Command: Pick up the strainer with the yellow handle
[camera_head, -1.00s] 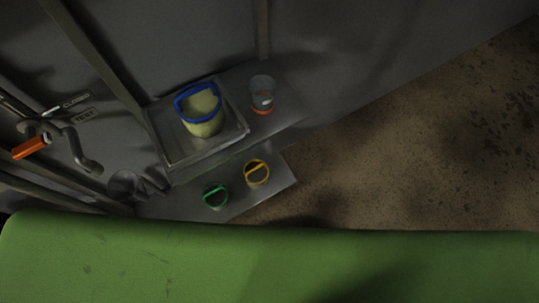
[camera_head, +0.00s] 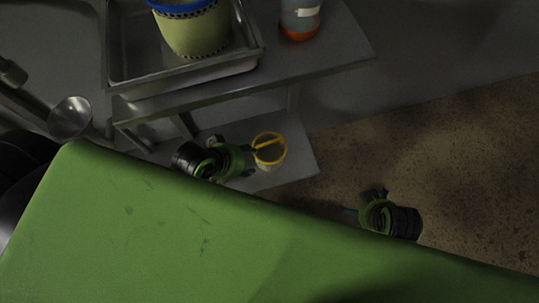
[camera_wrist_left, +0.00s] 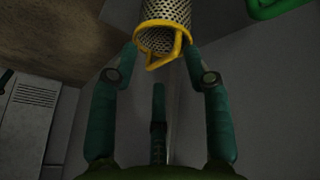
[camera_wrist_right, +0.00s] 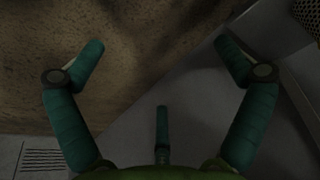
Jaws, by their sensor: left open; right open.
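The strainer with the yellow handle (camera_head: 268,160) stands on the lower shelf in the head view. In the left wrist view its perforated metal body (camera_wrist_left: 165,12) and yellow rim and handle (camera_wrist_left: 177,47) are at the top, between the fingertips. My left gripper (camera_head: 245,160) is open, just left of the strainer in the head view, with its fingers on either side of the handle end. Whether they touch it I cannot tell. My right gripper (camera_head: 362,207) is open and empty, to the right of the shelf; its spread fingers (camera_wrist_right: 160,55) show in the right wrist view.
A metal tray (camera_head: 180,83) on the upper shelf holds a blue-rimmed perforated container (camera_head: 195,30). A clear vessel with an orange base (camera_head: 300,22) stands beside it. A green rim (camera_wrist_left: 272,9) shows near the yellow strainer. A metal funnel-like part (camera_head: 70,118) is at left.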

